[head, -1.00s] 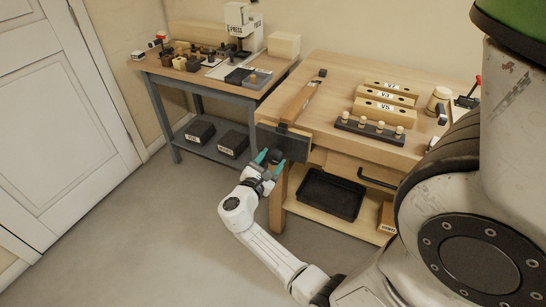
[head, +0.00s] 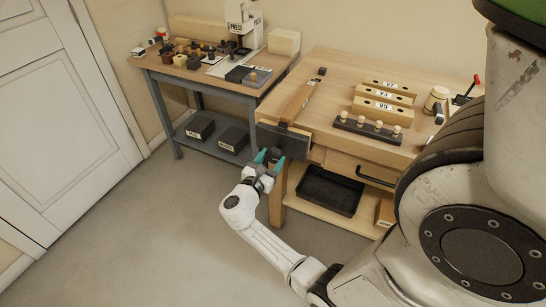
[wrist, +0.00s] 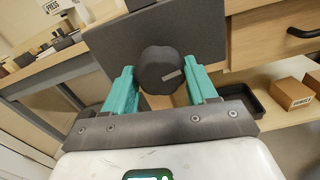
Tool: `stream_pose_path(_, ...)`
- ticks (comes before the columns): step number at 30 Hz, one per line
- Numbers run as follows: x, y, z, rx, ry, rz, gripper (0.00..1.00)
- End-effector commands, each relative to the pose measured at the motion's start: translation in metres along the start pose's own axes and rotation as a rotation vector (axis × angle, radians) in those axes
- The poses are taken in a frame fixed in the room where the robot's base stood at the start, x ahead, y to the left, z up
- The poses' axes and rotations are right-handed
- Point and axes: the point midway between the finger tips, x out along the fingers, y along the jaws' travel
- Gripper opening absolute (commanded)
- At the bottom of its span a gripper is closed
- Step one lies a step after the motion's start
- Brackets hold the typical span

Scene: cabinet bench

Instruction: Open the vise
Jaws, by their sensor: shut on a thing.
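The vise is on the left front corner of the workbench, with a dark grey front jaw plate (head: 293,143) facing out. It fills the top middle of the wrist view (wrist: 195,35). A round black vise knob (wrist: 161,70) with a small light mark stands out from the plate. My gripper (head: 269,161) is at the front of the vise. Its two teal fingers (wrist: 160,80) are on either side of the knob, and it is shut on the knob. The far sides of the knob and fingertip contacts are partly hidden.
The workbench top (head: 338,83) holds wooden V blocks (head: 384,105) and a peg rack (head: 367,130). A black tray (head: 330,190) sits on the shelf below. A drawer handle (head: 376,178) juts out right of the vise. The floor (head: 160,225) left of my arm is clear.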

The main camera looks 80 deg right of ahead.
Motion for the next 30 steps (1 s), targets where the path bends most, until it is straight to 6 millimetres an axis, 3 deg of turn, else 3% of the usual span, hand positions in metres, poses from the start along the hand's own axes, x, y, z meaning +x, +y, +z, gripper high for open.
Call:
stream_pose_path(18,-0.0012,0.0001,0.0014,-0.256,0.001,0.001,0.3)
stream_pose_path(30,-0.0014,-0.0001,-0.0005,-0.286,0.0,0.001,0.3)
